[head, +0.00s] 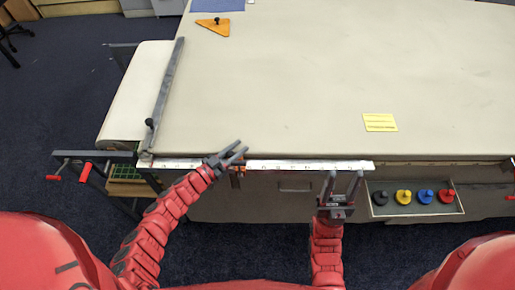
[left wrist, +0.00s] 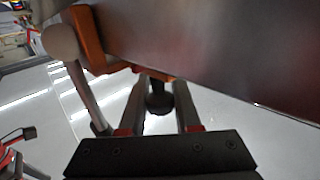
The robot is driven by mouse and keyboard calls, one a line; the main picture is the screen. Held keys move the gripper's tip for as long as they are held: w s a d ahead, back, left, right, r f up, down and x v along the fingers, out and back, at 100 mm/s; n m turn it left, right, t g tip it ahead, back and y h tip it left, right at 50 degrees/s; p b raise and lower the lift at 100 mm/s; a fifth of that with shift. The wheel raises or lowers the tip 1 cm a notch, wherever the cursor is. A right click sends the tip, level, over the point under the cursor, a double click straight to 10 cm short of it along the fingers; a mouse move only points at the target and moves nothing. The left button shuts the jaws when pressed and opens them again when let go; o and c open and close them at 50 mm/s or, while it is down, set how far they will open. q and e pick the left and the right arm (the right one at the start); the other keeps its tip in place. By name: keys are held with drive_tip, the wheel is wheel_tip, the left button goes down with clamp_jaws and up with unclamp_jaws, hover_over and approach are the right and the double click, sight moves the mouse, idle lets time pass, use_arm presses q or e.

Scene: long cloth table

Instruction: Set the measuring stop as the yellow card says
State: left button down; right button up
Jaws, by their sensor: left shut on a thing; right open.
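The yellow card (head: 380,122) lies on the cloth near the table's front edge, its writing too small to read. A white measuring rail (head: 300,166) runs along that edge. The orange measuring stop (head: 237,180) is on the rail near its middle, partly hidden by my left gripper (head: 240,149). In the left wrist view, the stop's orange bracket (left wrist: 88,40) shows with a dark knob (left wrist: 158,98) between the fingers of my left gripper (left wrist: 157,86), which is shut on it. My right gripper (head: 346,174) is open and empty in front of the rail's right part.
An open drawer (head: 376,211) at the front right holds black, yellow, blue and red knobbed pieces. A long grey bar (head: 168,90) lies along the table's left side. An orange triangle (head: 212,27) sits at the back left. The middle of the table is clear.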

use_arm(q)
drive_tip(key=shift+a, duration=1.15)
drive_tip(key=c, duration=0.6)
unclamp_jaws()
drive_tip(key=b+v, duration=0.4)
drive_tip(key=v, duration=1.3)
drive_tip(key=shift+s+a, duration=0.15)
drive_tip(key=shift+a, duration=0.05)
